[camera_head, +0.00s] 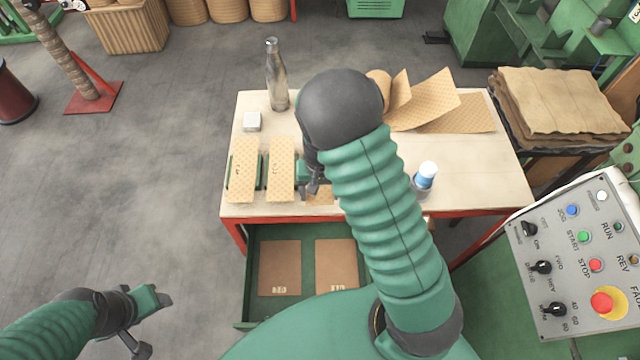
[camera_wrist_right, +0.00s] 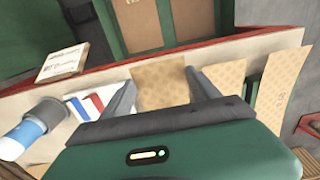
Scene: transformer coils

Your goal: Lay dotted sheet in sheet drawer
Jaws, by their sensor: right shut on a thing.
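My right gripper (camera_head: 315,188) is over the front of the table. It is shut on a tan dotted sheet (camera_wrist_right: 160,83), which shows between its fingers in the wrist view; only a small part of this sheet (camera_head: 320,198) shows beside my arm in the head view. Two more dotted sheets, one at left (camera_head: 242,170) and one at right (camera_head: 281,170), lie on green supports left of the gripper. The sheet drawer (camera_head: 249,285) is open below the table edge, with brown sheets at left (camera_head: 280,262) and right (camera_head: 337,262) in it. My left gripper (camera_head: 155,325) is open and empty, off the table.
A metal bottle (camera_head: 277,78) and a small white block (camera_head: 252,122) stand at the table's left back. A blue-and-white bottle (camera_head: 425,177) stands right of my arm. Curled dotted sheets (camera_head: 428,98) lie at the back right. A control panel (camera_head: 580,255) is at right.

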